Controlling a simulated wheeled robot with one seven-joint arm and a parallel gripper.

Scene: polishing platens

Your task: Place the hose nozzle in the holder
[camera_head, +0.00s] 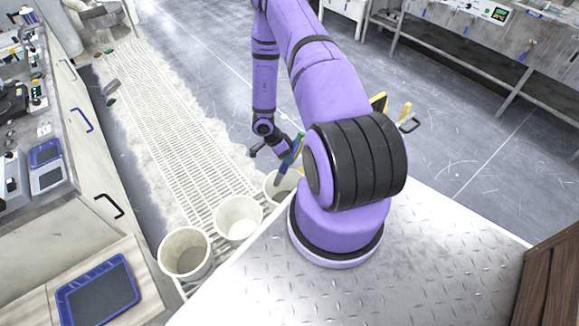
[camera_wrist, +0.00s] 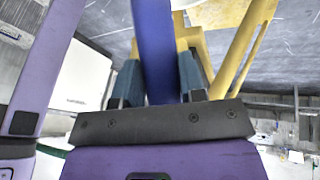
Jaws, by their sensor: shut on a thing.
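My gripper (camera_wrist: 158,82) is shut on a long blue piece (camera_wrist: 155,45), which stands between its two teal finger pads in the wrist view. I take this piece for the hose nozzle; its far end is out of the picture. In the head view my gripper (camera_head: 284,147) is beyond the arm's bend, with a slim blue-green piece (camera_head: 290,160) at it, tilted above or beside the rearmost white bucket. I cannot tell whether they touch. A yellow frame (camera_wrist: 247,45) rises just beyond the fingers in the wrist view. I cannot make out a holder for certain.
Two more white buckets (camera_head: 238,220) (camera_head: 185,253) stand in front of the rearmost one (camera_head: 282,186). Yellow-handled items (camera_head: 405,111) show behind my arm. A counter (camera_head: 85,170) with a blue tray (camera_head: 98,291) runs along the left. The grey floor (camera_head: 450,130) at right is open.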

